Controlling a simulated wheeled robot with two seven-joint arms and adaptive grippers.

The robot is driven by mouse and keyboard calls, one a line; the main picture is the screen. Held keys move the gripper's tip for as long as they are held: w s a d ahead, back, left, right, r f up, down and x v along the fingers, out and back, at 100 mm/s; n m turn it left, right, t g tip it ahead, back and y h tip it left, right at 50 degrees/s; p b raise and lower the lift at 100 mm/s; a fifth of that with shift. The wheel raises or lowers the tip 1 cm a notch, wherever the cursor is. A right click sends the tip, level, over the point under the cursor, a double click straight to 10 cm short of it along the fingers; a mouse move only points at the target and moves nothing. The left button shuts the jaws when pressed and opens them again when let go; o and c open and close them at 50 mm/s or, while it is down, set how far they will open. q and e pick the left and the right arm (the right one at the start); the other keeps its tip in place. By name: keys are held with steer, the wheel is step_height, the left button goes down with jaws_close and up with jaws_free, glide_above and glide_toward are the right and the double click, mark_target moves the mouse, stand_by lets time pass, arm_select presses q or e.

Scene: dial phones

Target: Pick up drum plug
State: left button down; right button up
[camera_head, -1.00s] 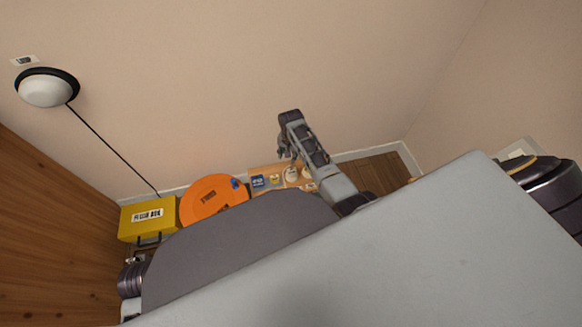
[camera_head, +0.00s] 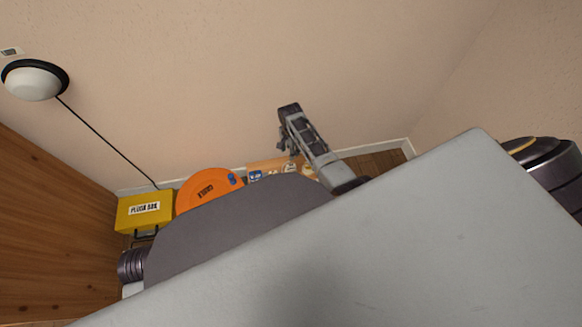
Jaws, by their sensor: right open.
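An orange round drum (camera_head: 199,193) with dark lettering stands low in the view, its lower part hidden behind my own body. A small blue piece (camera_head: 233,180) shows at its right edge; it may be the drum plug, but it is too small to be sure. My right gripper (camera_head: 286,147) is open and appears in front of the wall, up and right of the blue piece. I see nothing between its fingers. My left gripper is not in view.
A yellow box (camera_head: 128,217) with a white label and dark handle is left of the drum. Blue and white items lie on an orange-brown surface (camera_head: 267,165) below my right gripper. A white wall lamp (camera_head: 33,84) has a cord running down toward the box. Wood panelling (camera_head: 50,245) is at left.

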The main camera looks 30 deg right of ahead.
steer(key=shift+s+m, duration=0.1)
steer(key=shift+m, duration=2.7)
steer(key=b, duration=0.4)
glide_above(291, 165)
steer(key=shift+a+f, duration=0.1)
steer(key=shift+f, duration=3.85)
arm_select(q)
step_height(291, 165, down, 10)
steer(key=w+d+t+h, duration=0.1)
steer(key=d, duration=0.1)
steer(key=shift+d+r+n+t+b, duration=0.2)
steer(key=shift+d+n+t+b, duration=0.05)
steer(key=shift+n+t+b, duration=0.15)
arm_select(e)
steer(key=shift+f, duration=0.35)
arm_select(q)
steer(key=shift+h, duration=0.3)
